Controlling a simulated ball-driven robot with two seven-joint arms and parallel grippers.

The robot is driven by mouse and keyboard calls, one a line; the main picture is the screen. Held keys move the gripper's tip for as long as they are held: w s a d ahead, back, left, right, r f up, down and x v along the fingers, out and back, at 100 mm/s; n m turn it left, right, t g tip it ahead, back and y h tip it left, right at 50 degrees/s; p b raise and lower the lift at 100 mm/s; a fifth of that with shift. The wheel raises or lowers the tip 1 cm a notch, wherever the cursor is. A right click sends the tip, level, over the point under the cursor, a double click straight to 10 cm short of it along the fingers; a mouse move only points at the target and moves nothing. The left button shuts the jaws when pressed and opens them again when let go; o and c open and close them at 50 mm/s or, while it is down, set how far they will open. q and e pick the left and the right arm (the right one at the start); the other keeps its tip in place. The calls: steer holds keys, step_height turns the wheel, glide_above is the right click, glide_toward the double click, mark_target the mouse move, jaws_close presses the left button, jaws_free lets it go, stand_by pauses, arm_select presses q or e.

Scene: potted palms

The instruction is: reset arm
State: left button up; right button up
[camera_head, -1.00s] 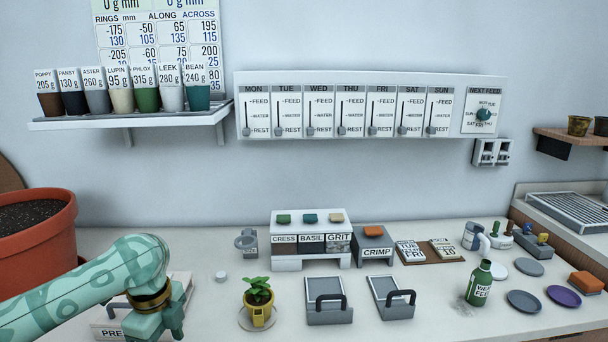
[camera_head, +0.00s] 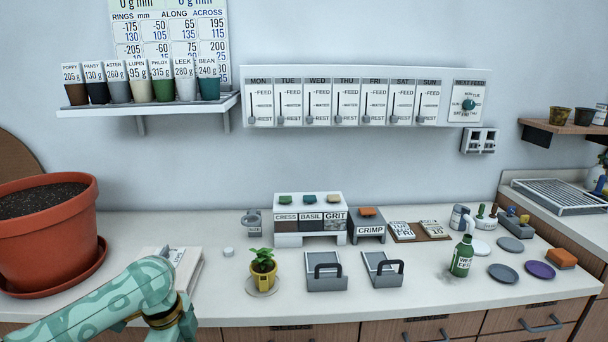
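My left arm (camera_head: 110,302) comes in from the lower left, patterned in pale green, with a dark and brass band near its end. It is in front of the counter's near edge, below the large terracotta pot. Its gripper fingers are cut off by the bottom edge of the picture, so I cannot see them. My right arm and its gripper are out of the picture.
A terracotta pot (camera_head: 45,235) stands on the counter at left, beside a white book (camera_head: 187,265). A small potted plant (camera_head: 263,270), two grey handled trays (camera_head: 325,280), a green bottle (camera_head: 462,258) and several saucers (camera_head: 503,273) stand on the counter (camera_head: 400,302).

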arm_select(q)
steer(key=s+a+f+n+t, duration=0.1)
steer(key=s+f+n, duration=0.25)
steer(key=f, duration=0.65)
steer(key=s+f+n, duration=0.3)
steer(key=s+f, duration=0.2)
steer(key=f, duration=0.6)
steer(key=s+a+f+n+t, duration=0.1)
steer(key=s+f+n, duration=0.3)
steer(key=f, duration=0.6)
steer(key=s+f+n+g, duration=0.1)
steer(key=s+f, duration=0.4)
steer(key=s, duration=0.3)
steer(key=s+f+n, duration=0.1)
steer(key=s+f, duration=0.4)
steer(key=s, duration=0.4)
steer(key=s+f+n+g+y, duration=0.1)
steer(key=s+f, duration=0.2)
steer(key=s, duration=2.2)
steer(key=shift+s+d+f+g+p, duration=0.15)
steer(key=shift+d+g+p, duration=0.15)
